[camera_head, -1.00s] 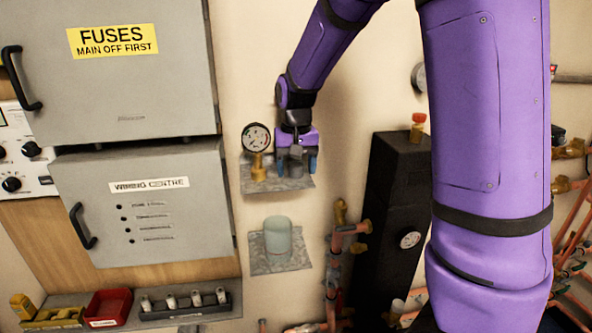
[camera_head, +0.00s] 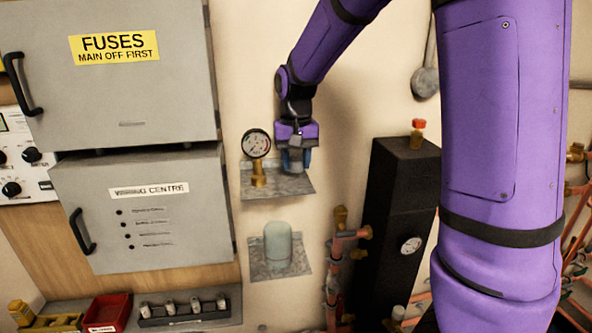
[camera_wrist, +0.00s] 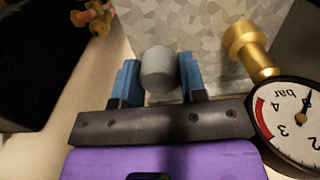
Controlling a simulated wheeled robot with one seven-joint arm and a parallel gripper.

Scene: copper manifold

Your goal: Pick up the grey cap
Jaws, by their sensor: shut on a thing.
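The grey cap (camera_wrist: 158,70) is a short, plain, rounded cylinder. In the wrist view it sits between the two blue fingers of my gripper (camera_wrist: 159,82), which is shut on it. In the head view my gripper (camera_head: 293,160) is over the upper metal shelf plate (camera_head: 290,187), just right of the pressure gauge (camera_head: 256,144). The cap is mostly hidden there by the fingers. It looks a little above the plate, but the exact gap is hard to tell.
The gauge with its brass stem (camera_wrist: 247,45) stands close beside my gripper. A pale grey-green cylinder (camera_head: 278,245) stands on a lower plate. A black box (camera_head: 400,205) and copper pipes are to the right. Grey cabinets (camera_head: 140,205) are to the left.

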